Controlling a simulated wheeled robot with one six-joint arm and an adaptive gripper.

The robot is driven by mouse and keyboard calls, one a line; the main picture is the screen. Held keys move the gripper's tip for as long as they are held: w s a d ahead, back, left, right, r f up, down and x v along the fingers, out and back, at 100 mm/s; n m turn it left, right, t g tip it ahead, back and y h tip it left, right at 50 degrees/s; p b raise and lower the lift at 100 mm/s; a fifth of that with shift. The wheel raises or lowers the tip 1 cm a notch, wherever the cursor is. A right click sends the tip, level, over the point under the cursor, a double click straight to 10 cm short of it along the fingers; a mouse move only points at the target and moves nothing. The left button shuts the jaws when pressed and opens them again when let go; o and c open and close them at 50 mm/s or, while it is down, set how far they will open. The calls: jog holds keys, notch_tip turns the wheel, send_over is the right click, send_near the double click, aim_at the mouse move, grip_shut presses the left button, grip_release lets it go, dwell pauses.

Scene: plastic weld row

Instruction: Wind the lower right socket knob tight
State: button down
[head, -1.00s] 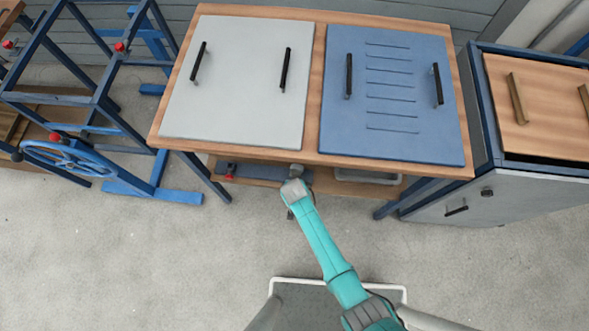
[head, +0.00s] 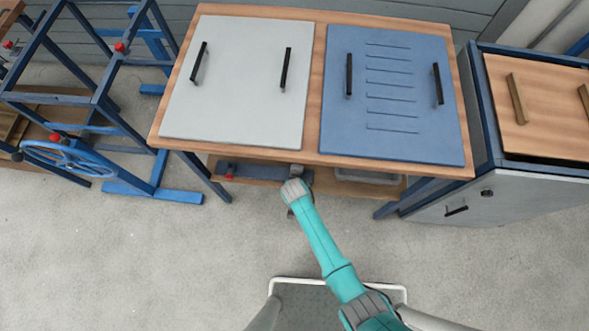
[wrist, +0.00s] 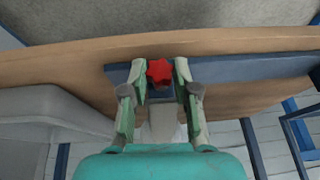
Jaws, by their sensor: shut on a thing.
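In the wrist view a red star-shaped knob (wrist: 159,71) sits between the fingertips of my gripper (wrist: 160,73). The fingers are closed on it from both sides. The knob is at one end of a dark blue bar (wrist: 240,68) that lies along a wooden board. In the head view my arm reaches to the right part of this bar (head: 258,169), under the bench top. The held knob is hidden there behind my wrist. Another red knob (head: 229,176) shows near the bar's left end. I cannot see how far the held knob is wound.
The bench top (head: 315,100) overhangs the lower wooden shelf (head: 390,188). A grey tray (head: 365,176) is on the shelf right of my wrist. A blue frame with a handwheel (head: 68,158) stands left, a grey cabinet (head: 470,205) right. The floor in front is clear.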

jog(key=shift+a, duration=0.1)
jog(key=h, duration=0.1)
jog(key=n+h, duration=0.1)
jog(key=h, duration=0.1)
jog(key=shift+a+h, duration=0.3)
jog(key=shift+a, duration=0.05)
jog(key=shift+a+f+n+h, duration=0.15)
jog(key=shift+n+h, duration=0.15)
jog(key=shift+h, duration=1.7)
jog(key=c, duration=0.9)
grip_release()
jog(key=shift+o, duration=0.2)
jog(key=v, duration=1.1)
jog(key=shift+s+a+r, duration=0.2)
jog(key=shift+r, duration=0.1)
